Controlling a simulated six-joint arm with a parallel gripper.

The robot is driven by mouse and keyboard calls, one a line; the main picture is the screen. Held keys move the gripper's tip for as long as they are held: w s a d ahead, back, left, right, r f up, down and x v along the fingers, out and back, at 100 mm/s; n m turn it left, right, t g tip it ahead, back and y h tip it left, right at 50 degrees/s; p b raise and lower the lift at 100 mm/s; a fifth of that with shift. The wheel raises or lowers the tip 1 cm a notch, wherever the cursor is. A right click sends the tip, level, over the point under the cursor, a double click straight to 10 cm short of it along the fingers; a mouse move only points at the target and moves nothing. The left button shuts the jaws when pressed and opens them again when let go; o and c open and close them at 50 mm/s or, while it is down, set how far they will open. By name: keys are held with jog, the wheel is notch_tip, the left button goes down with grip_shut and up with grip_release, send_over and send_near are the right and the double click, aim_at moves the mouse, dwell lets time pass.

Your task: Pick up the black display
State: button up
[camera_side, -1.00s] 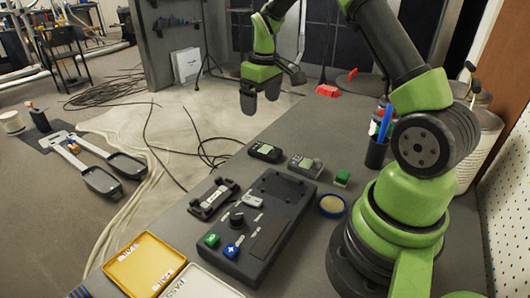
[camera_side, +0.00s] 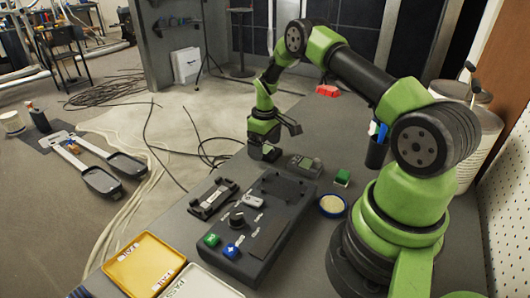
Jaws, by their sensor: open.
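My gripper (camera_side: 264,150) points down at the far left part of the bench, over the spot where the black display lay. The black display is hidden behind the gripper, so I cannot tell whether the fingers touch it. The jaws are open. A second display, grey with a small greenish screen (camera_side: 305,166), lies just to the right of the gripper, apart from it.
The black control panel (camera_side: 268,238) with its knob and buttons lies in front. A black holder (camera_side: 213,198), a green block (camera_side: 343,177) and a tape roll (camera_side: 332,205) are nearby. A yellow tray (camera_side: 144,262) and a white tray (camera_side: 200,284) stand at the front left.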

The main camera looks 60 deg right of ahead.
jog(key=shift+f, duration=0.5)
jog(key=shift+c, duration=0.2)
jog(key=c, duration=1)
jog(key=shift+r, duration=0.1)
